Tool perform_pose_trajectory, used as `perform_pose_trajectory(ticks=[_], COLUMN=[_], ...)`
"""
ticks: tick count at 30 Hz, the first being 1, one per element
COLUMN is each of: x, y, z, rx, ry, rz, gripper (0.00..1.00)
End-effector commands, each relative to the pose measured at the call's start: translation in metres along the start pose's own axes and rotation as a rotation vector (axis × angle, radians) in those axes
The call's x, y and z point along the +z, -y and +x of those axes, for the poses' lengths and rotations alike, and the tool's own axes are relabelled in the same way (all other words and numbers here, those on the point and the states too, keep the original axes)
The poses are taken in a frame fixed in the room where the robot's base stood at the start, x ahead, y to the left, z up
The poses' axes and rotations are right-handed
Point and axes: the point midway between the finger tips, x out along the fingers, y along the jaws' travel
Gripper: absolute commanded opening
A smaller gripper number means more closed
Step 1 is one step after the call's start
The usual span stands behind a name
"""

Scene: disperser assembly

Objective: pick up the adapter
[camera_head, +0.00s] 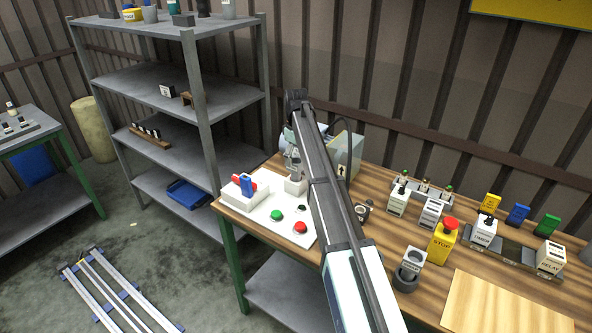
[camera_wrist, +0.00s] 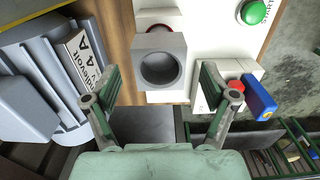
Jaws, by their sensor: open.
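A light grey block with a round dark opening, which looks like the adapter, shows in the wrist view (camera_wrist: 161,67) and in the head view (camera_head: 296,186). It is at the edge of the white panel (camera_head: 262,213), near the red and blue switch (camera_head: 245,185). My gripper (camera_head: 292,160) points down just above the block. In the wrist view its two green fingers (camera_wrist: 163,88) are spread wide, one on each side of the block, with gaps on both sides. Nothing is held between them. My arm hides part of the bench behind the block.
A grey ribbed housing with a label (camera_wrist: 82,60) lies close to the left finger in the wrist view. The switch (camera_wrist: 258,98) is close to the right finger.

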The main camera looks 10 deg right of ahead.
Motion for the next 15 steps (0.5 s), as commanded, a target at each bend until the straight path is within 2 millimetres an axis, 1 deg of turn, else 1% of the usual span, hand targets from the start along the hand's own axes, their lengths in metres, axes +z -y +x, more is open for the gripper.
perform_pose_trajectory(ticks=[3,5,12,14,15], x=[0.001,0.001,0.0,0.0,0.0], y=[0.001,0.001,0.0,0.0,0.0], z=[0.013,0.018,0.02,0.02,0.02], rx=[-0.001,0.0,0.001,0.001,0.001], ry=[0.001,0.0,-0.001,-0.001,-0.001], rz=[0.0,0.0,0.0,0.0,0.0], gripper=[0.84,0.84,0.84,0.63,0.49])
